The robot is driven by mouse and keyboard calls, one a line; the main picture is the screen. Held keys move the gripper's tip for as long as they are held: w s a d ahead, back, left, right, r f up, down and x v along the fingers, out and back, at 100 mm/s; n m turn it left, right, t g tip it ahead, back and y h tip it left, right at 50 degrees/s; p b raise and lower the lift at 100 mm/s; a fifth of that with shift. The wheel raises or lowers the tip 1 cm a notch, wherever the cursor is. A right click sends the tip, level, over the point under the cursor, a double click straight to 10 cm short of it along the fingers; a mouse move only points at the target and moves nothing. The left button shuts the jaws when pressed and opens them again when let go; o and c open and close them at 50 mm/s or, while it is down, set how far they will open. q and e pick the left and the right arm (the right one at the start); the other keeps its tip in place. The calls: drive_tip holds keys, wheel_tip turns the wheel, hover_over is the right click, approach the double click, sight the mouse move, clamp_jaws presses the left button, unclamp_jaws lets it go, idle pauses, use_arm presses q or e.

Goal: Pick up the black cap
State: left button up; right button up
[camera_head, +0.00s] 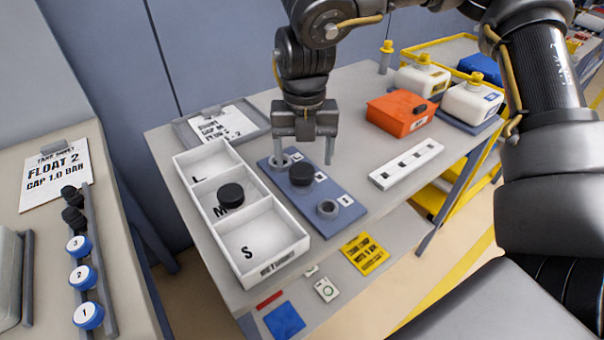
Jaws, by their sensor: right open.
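One black cap (231,195) lies in the M compartment of the white three-part tray (278,263). Another black cap (301,175) sits on the middle position of the blue board (335,219), between two grey ring-shaped fittings. My right gripper (305,157) points down above the blue board, its two fingers spread and nothing between them. In the picture its fingers are just above and to either side of the cap on the board. I cannot tell the exact height gap. My left gripper is not in view.
An orange box (402,113), white jugs (471,102) and a white slotted strip (406,165) stand right of the board. A clipboard (221,124) lies behind the tray. The left bench (45,229) holds a rack with numbered blue caps (83,278) and black pieces.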

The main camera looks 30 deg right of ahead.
sight(302, 169)
drive_tip(key=f, duration=0.5)
drive_tip(key=shift+w, duration=0.3)
drive_tip(key=c, duration=1.1)
drive_tip(key=shift+c, duration=0.2)
drive_tip(key=shift+r, duration=0.15)
